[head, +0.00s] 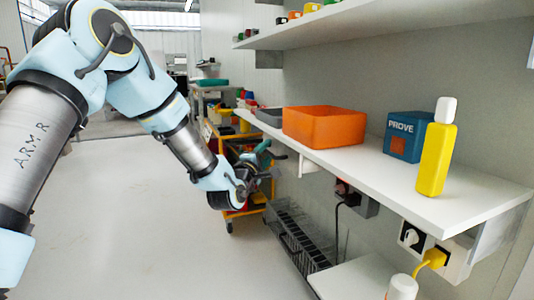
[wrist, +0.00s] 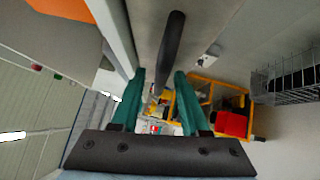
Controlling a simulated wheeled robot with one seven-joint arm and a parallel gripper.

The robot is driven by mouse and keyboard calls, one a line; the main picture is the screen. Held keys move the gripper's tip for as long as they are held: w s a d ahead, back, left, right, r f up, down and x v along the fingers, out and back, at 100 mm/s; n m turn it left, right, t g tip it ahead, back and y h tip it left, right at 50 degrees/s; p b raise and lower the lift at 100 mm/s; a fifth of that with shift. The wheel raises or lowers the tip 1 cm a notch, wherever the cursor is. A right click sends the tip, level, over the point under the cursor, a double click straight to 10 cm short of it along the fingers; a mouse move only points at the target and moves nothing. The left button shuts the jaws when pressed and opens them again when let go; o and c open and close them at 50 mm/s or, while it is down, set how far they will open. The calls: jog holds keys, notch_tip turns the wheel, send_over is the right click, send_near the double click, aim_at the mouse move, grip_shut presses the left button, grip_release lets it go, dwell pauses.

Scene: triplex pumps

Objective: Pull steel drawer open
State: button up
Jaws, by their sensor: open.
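My gripper (head: 267,163) is at the far end of my arm, below the front edge of the white shelf. In the wrist view its two green fingers (wrist: 160,73) are apart, with nothing clamped between them. A dark bar (wrist: 173,42) runs past the fingertips in front of a pale grey surface. It looks like a handle, but I cannot tell whether it touches the fingers or belongs to the steel drawer. I cannot clearly make out a steel drawer front in either view.
The white shelf (head: 460,208) holds an orange bin (head: 322,127), a blue box (head: 404,137) and a yellow bottle (head: 436,158). A wire basket (head: 298,238) hangs below. A yellow trolley (wrist: 207,92) stands beyond the gripper. The floor at left is clear.

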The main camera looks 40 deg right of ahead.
grip_shut()
dwell(1.3)
